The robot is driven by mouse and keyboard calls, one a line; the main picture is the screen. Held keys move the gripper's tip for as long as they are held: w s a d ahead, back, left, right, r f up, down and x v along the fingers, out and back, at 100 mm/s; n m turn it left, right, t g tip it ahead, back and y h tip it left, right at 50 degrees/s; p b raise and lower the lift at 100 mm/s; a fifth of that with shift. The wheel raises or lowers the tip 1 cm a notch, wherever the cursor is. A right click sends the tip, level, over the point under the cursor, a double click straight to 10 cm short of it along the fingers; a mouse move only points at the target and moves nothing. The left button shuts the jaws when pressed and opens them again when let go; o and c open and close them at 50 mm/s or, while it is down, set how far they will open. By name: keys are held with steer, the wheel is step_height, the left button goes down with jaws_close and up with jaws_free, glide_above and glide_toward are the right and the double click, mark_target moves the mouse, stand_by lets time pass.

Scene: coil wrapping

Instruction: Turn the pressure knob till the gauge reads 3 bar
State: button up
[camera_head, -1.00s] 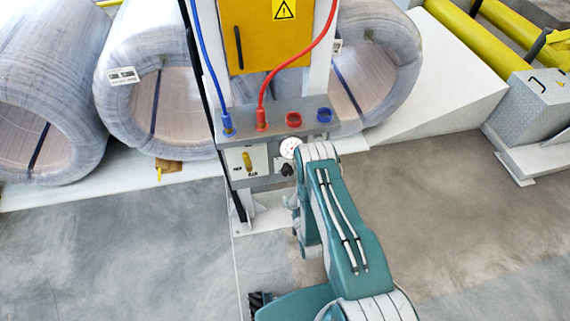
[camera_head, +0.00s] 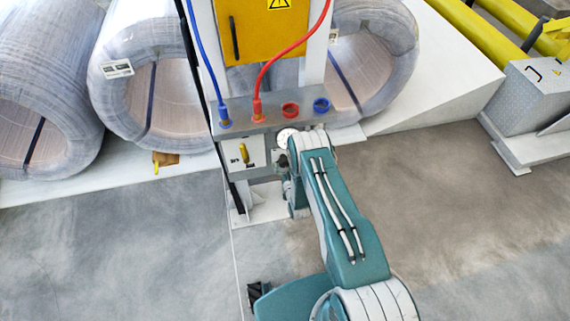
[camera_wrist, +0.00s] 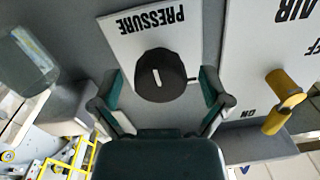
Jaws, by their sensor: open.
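The black pressure knob (camera_wrist: 160,76) with a white mark shows in the wrist view on a white plate (camera_wrist: 125,37) reading PRESSURE, which appears upside down. My gripper (camera_wrist: 160,92) is open, with one finger on each side of the knob; the fingers look apart from it. In the head view the knob (camera_head: 282,160) is a small dark spot beside my arm. The round white gauge (camera_head: 287,136) sits just above it on the grey panel, partly hidden by my arm. Its reading is too small to tell.
A yellow lever (camera_wrist: 285,103) on the AIR plate (camera_wrist: 285,50) is beside my gripper in the wrist view. Blue (camera_head: 200,60) and red hoses (camera_head: 280,65) run above the panel. Wrapped coils (camera_head: 155,75) stand behind. Floor at left (camera_head: 110,240) is clear.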

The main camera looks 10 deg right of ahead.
steer(key=c, duration=1.1)
steer(key=shift+c, duration=0.2)
steer(key=shift+n, duration=0.3)
steer(key=n, duration=0.3)
steer(key=shift+r+n, duration=0.1)
steer(key=shift+n, duration=2.4)
